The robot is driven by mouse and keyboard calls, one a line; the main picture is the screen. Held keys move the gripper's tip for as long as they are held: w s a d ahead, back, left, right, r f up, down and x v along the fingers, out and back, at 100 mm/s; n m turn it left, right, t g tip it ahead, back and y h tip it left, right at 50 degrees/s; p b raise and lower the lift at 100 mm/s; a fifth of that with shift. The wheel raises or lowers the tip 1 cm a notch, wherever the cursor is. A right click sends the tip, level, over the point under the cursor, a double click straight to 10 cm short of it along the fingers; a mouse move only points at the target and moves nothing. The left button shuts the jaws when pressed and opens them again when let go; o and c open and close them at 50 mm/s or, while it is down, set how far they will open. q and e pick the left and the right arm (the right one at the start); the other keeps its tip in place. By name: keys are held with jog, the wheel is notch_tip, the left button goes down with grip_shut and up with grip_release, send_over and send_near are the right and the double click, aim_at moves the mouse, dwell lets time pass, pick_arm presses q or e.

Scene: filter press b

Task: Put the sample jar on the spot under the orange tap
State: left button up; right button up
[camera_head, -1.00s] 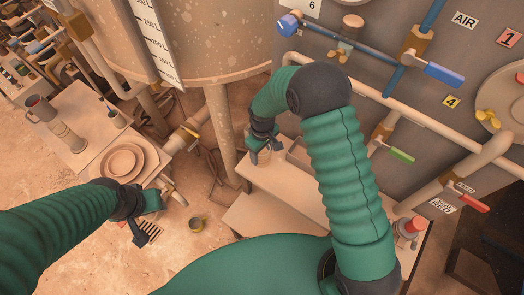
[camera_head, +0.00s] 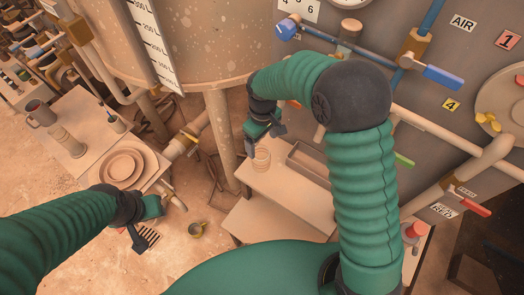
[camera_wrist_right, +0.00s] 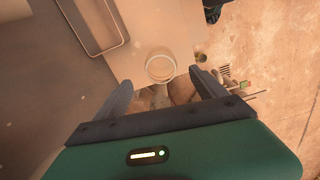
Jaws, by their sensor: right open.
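The sample jar (camera_head: 262,159), a small pale see-through jar, stands upright on the bench below the grey panel, left of a shallow tray. In the right wrist view the jar (camera_wrist_right: 160,68) shows from above, beyond and between the two fingertips. My right gripper (camera_head: 264,143) is open and empty, just above the jar and apart from it. My left gripper (camera_head: 142,236) hangs at the left, far from the jar; its jaw gap is unclear. I cannot pick out the orange tap with certainty; my right arm covers part of the panel's pipework.
The tray (camera_head: 309,163) lies right of the jar. A large tank (camera_head: 215,45) stands behind on legs. Blue (camera_head: 444,77), green (camera_head: 403,160) and red (camera_head: 474,207) handles stick out from the panel. A side table at left holds stacked plates (camera_head: 122,166). A mug (camera_head: 196,229) is on the floor.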

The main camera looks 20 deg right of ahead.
jog(key=s+d+r+m+t, duration=0.1)
jog(key=s+d+m, duration=0.1)
jog(key=s, duration=0.5)
jog(key=s+d+r+m+t, duration=0.1)
jog(key=s+d+r+m, duration=0.1)
jog(key=s, duration=0.5)
jog(key=shift+s+d+r+m+t, duration=0.3)
jog(key=shift+d+m, duration=0.3)
jog(key=shift+m, duration=0.4)
jog(key=shift+s, duration=0.15)
